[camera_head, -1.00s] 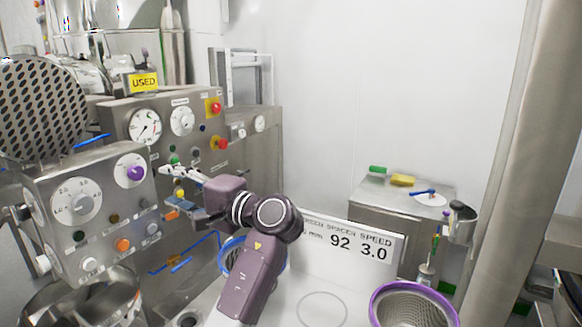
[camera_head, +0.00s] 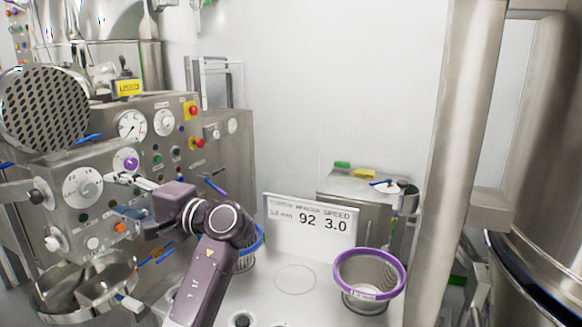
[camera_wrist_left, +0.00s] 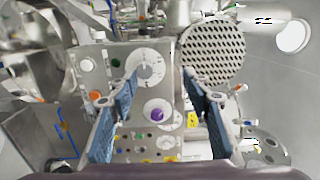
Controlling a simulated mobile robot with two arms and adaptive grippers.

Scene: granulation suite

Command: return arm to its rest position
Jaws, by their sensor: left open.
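My left gripper (camera_head: 122,181) reaches from the lower middle of the head view toward the grey control panel (camera_head: 60,205). Its fingers appear in front of the panel, near the purple knob (camera_head: 131,163); I cannot tell the exact gap. In the left wrist view the two blue-padded fingers (camera_wrist_left: 165,95) are spread wide with nothing between them touching the pads. The panel's white dial (camera_wrist_left: 146,68) and the purple knob (camera_wrist_left: 158,111) show between and beyond them. My purple-grey arm link (camera_head: 207,262) is bent over the white work surface. My right gripper does not show.
A blue-rimmed sieve (camera_head: 256,240) is partly behind my arm. A metal pillar (camera_head: 460,130) stands at right. A perforated disc (camera_head: 42,108) is at left.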

